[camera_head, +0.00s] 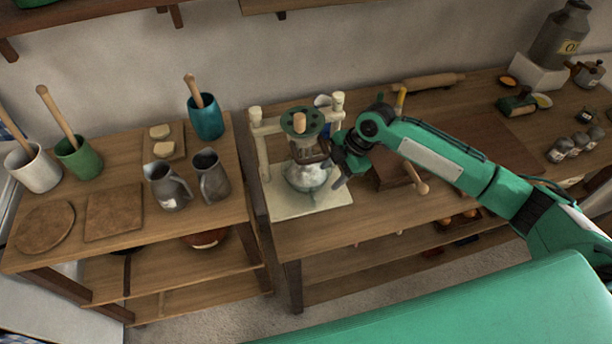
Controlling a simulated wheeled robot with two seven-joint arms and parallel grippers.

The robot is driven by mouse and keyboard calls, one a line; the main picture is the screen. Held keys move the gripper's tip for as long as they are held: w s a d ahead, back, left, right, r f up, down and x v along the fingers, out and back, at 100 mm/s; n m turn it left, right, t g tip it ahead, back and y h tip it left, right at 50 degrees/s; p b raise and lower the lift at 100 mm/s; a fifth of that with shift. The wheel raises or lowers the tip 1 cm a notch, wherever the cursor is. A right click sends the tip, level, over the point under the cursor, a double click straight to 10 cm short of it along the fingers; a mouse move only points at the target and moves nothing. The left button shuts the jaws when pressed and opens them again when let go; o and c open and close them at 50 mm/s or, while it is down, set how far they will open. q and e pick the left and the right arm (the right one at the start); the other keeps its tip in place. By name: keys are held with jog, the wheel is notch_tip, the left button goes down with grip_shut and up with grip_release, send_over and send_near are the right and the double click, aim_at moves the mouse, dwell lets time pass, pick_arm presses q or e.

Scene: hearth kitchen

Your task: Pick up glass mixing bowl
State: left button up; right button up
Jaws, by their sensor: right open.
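The glass mixing bowl (304,177) is clear and round and sits on the pale base (300,204) of a cream stand mixer frame (260,150). A green round mixer head with a wooden knob (301,121) is above it. My right gripper (335,172) is open at the right side of the bowl, close to its rim. Its dark fingers partly cover the bowl's right edge, and I cannot tell whether they touch it. My left gripper is not in view.
Two grey pitchers (168,187) and a teal cup (206,117) stand on the left bench. A wooden block (392,172) lies right of my gripper. A rolling pin (433,82) lies at the back. The front of the right bench (330,236) is clear.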

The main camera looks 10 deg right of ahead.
aim_at(316, 191)
jog(key=shift+w+a+f, duration=0.2)
jog(key=shift+a+f, duration=0.6)
jog(key=shift+f, duration=0.2)
jog(key=shift+a+f+p, duration=0.15)
jog(key=shift+f+p, duration=0.3)
jog(key=p+x, duration=0.2)
jog(key=x, duration=0.2)
jog(key=shift+s+a, duration=0.1)
jog(key=shift+f, duration=0.35)
jog(key=c, duration=0.8)
grip_shut()
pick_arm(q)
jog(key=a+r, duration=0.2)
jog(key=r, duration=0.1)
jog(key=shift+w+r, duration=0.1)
